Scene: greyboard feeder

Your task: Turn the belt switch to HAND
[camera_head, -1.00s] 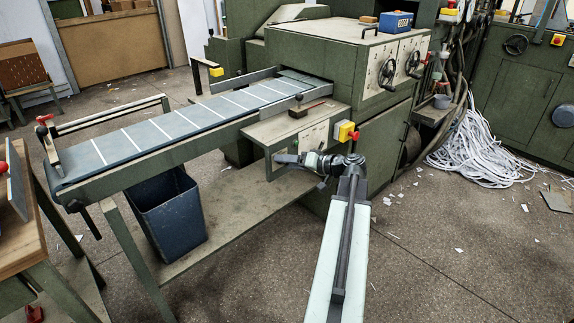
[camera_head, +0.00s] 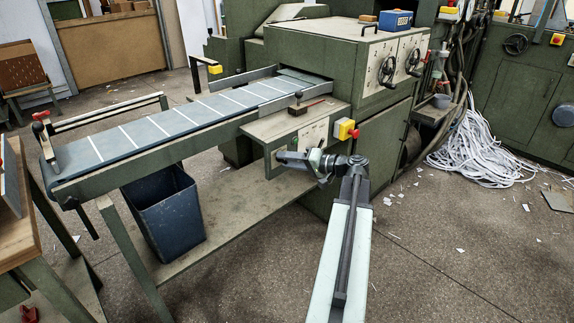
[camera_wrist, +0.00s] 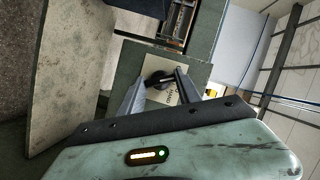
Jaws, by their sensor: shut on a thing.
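The belt switch (camera_wrist: 159,78) is a dark round knob on a cream plate (camera_wrist: 190,74) in the wrist view. Lettering that looks like HAND shows on the plate beside the knob, turned sideways. My gripper (camera_wrist: 158,84) has a finger on each side of the knob and is shut on it. In the head view my gripper (camera_head: 282,157) is at the front of the green switch box (camera_head: 268,153) beside the belt. There the knob is hidden behind my gripper, and its pointing direction cannot be made out.
A yellow and red stop button (camera_head: 344,129) sits on the box's right corner, close to my wrist. The conveyor belt (camera_head: 150,133) runs behind the box. A blue bin (camera_head: 165,215) stands under the belt. White strips (camera_head: 485,145) lie heaped at right.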

